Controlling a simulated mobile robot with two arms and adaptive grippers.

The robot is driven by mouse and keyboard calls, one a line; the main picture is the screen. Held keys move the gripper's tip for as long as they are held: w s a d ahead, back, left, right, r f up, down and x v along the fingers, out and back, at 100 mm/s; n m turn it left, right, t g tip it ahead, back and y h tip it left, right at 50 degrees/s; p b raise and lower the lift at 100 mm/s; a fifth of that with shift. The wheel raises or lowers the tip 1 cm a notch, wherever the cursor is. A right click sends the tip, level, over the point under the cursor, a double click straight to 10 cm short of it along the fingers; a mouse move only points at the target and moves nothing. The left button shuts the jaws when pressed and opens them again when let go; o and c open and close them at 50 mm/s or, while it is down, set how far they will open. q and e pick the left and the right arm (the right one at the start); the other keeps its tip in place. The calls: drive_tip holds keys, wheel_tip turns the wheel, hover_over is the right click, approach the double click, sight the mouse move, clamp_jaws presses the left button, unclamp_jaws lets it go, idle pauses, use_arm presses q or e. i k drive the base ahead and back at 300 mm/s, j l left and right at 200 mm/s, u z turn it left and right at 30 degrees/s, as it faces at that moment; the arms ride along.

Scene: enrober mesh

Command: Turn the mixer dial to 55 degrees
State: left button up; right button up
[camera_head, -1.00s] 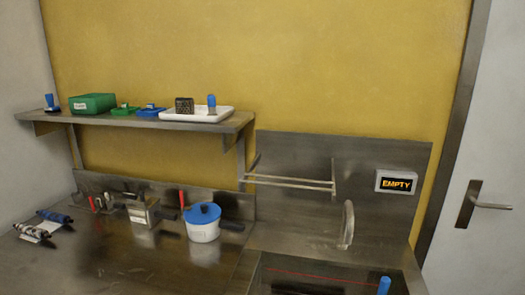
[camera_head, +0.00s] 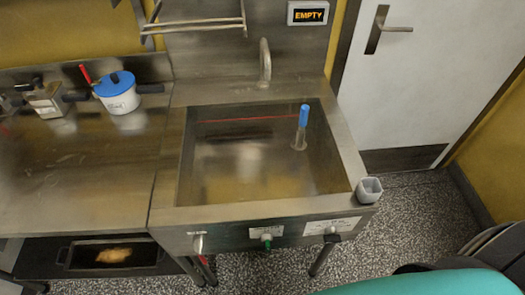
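A steel sink (camera_head: 168,190) fills the middle of the view. Its front panel carries a grey control (camera_head: 199,243) at the left, a green-tipped control (camera_head: 267,243) in the middle and a dark control (camera_head: 332,236) at the right. Each has a small white label above it, too small to read. I cannot tell which one is the mixer dial or what angle it is set to. A curved faucet (camera_head: 265,62) stands behind the basin. Neither of my grippers is in view.
A blue-topped standpipe (camera_head: 303,118) stands in the basin. A grey cup (camera_head: 369,189) is at the sink's right front corner. A white pot with a blue lid (camera_head: 119,95) sits on the left counter. A display (camera_head: 308,14) reads EMPTY. Speckled floor (camera_head: 420,205) lies to the right.

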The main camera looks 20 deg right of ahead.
sight(330, 237)
drive_tip(key=k+l+z, duration=0.1)
drive_tip(key=l+z, duration=0.15)
drive_tip(key=z, duration=0.25)
drive_tip(key=l+z, duration=0.3)
drive_tip(key=z, duration=0.15)
